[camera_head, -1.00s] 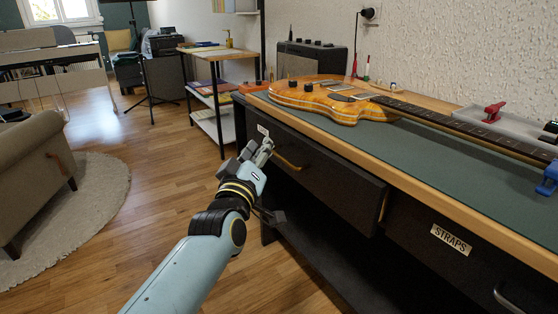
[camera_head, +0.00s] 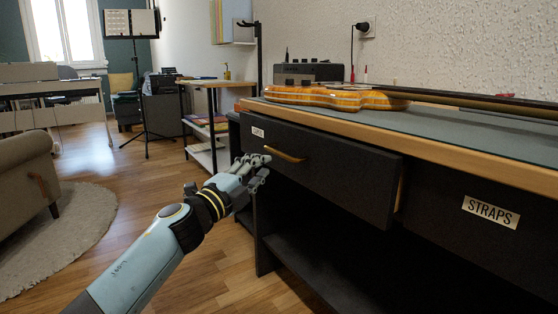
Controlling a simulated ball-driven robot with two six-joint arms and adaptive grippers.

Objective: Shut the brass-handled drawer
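The brass-handled drawer (camera_head: 345,172) is in the dark workbench, and its black front stands out past the bench face, with a gap at its right edge. Its brass handle (camera_head: 285,155) is on the left part of the front, beside a small white label (camera_head: 258,132). My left gripper (camera_head: 264,167) is at the left part of the drawer front, just left of and slightly below the handle. Its fingers look close together, and I cannot tell whether they touch the drawer or grip anything. My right gripper is out of view.
A second drawer labelled STRAPS (camera_head: 490,212) is to the right. An orange guitar (camera_head: 325,98) lies on the bench top (camera_head: 470,140). The open space below the drawer is dark.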

